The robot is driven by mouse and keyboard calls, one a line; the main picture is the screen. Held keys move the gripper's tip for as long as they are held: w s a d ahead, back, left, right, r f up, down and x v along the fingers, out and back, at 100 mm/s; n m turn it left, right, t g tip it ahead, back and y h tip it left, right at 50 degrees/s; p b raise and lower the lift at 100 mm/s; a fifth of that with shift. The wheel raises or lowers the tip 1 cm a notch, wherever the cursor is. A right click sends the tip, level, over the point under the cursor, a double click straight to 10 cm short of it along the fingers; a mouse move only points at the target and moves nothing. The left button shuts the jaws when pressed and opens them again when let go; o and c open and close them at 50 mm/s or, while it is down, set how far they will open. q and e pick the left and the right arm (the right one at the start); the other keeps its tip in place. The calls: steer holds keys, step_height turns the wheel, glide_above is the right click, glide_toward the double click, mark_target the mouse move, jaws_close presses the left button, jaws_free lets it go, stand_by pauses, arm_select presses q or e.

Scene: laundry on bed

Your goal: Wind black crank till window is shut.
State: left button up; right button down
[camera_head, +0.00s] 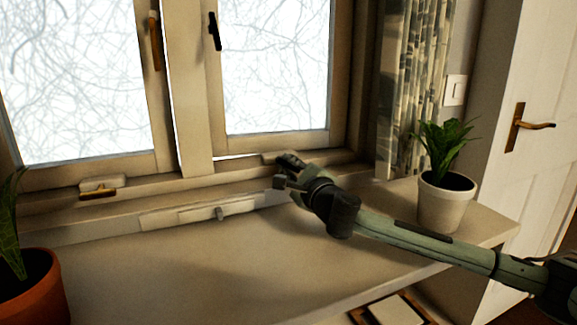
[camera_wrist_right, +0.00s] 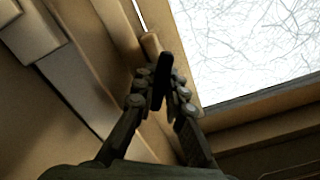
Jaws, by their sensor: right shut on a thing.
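The right window sash (camera_head: 275,141) stands slightly out from its frame; a thin bright strip shows along its bottom edge and another along its left edge. The black crank (camera_wrist_right: 162,79) shows upright between the fingertips of my right gripper (camera_wrist_right: 159,92) in the right wrist view. In the head view my right gripper (camera_head: 285,172) is at the sill below the sash's right part, shut on the crank, which it mostly hides. The crank's base cannot be made out clearly. My left gripper is not in view.
A terracotta pot (camera_head: 35,288) stands at the far left. A patterned curtain (camera_head: 412,90) hangs right of the window. The middle of the ledge is clear.

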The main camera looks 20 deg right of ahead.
steer(key=m, duration=0.7)
steer(key=shift+m, duration=0.3)
steer(key=m, duration=0.7)
steer(key=shift+f, duration=0.1)
steer(key=m, duration=0.7)
steer(key=shift+m, duration=0.3)
steer(key=m, duration=0.3)
steer(key=shift+a, duration=0.1)
steer(key=shift+m, duration=1.9)
steer(key=c, duration=1.6)
jaws_free()
